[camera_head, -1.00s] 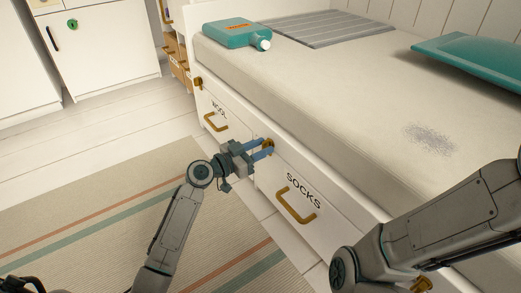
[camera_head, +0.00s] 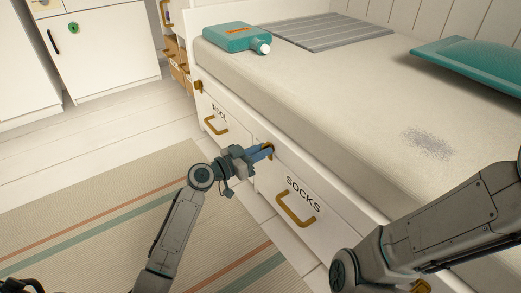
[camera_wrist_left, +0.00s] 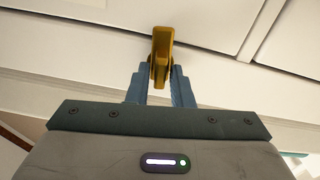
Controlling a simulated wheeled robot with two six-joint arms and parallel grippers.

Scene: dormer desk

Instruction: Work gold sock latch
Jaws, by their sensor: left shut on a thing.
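The gold latch (camera_wrist_left: 161,45) sits at the edge of the SOCKS drawer front (camera_head: 320,222), near its upper left corner. In the head view only a small part of the latch (camera_head: 270,146) shows past the fingers. My left gripper (camera_head: 265,152) is at the latch, its blue fingers closed on it. In the left wrist view the fingers of the left gripper (camera_wrist_left: 160,80) stand on both sides of the latch's lower part. The SOCKS drawer has a gold handle (camera_head: 296,210) and looks shut. My right gripper is out of view; only its arm shows at right.
The WOOL drawer (camera_head: 219,118) is at left, with another gold latch (camera_head: 198,85) at its far corner. On the mattress (camera_head: 330,110) lie a teal bottle (camera_head: 233,39), a grey slatted mat (camera_head: 330,31) and a teal pillow (camera_head: 475,62). A striped rug (camera_head: 110,205) covers the floor.

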